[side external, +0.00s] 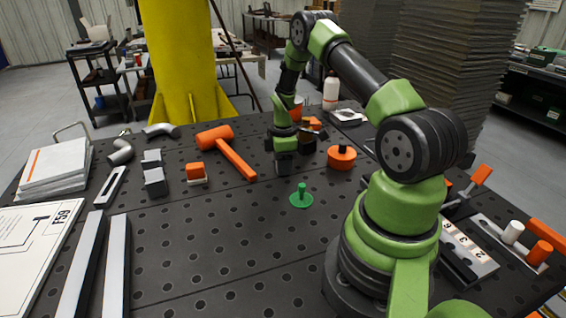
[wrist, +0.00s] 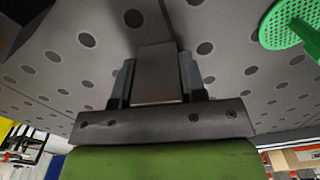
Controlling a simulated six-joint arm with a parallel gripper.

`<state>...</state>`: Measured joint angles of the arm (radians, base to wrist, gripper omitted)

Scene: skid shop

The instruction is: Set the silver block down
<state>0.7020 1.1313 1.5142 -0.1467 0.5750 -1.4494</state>
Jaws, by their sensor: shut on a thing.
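My gripper (side external: 284,166) points down over the middle of the dark perforated table (side external: 220,245). In the wrist view my gripper (wrist: 157,75) is shut on the silver block (wrist: 157,73), a plain grey piece between the two fingers. In the side view the block is hard to tell from the dark fingers around it. I cannot tell whether its underside touches the table.
A green disc with a peg (side external: 301,198) stands just in front of my gripper. Grey blocks (side external: 155,182) stand further left. The front middle is clear.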

